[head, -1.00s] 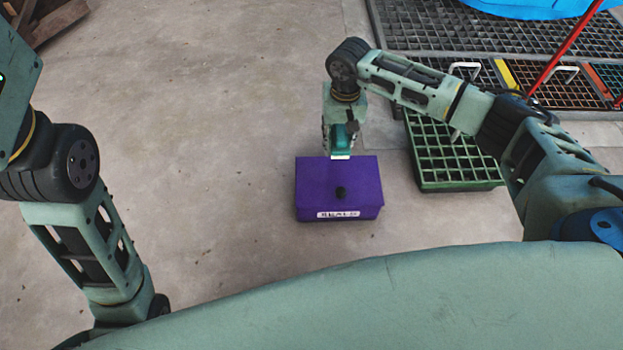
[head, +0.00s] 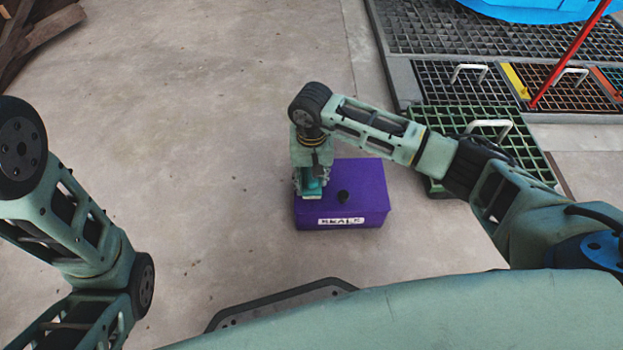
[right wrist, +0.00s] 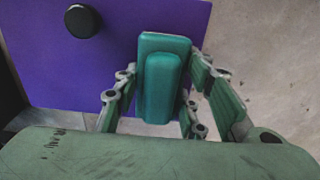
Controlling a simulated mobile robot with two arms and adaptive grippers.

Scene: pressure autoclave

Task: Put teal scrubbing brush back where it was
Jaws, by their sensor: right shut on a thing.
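The teal scrubbing brush (right wrist: 162,80) is between the fingers of my right gripper (right wrist: 165,100) in the right wrist view, and the gripper is shut on it. In the head view, my right gripper (head: 312,186) points down with the brush (head: 313,190) at the left part of a purple box (head: 360,190). The box has a closed lid with a black knob (head: 343,197) and a white label on its front. I cannot tell whether the brush touches the lid. My left arm shows at the left of the head view, but its gripper is out of view.
A green grid crate (head: 470,135) with a white handle stands right of the box, beneath my right arm. Metal floor gratings (head: 440,80) and a red pole (head: 570,55) lie beyond it. Wooden planks (head: 38,28) are at the far left. The concrete floor left of the box is clear.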

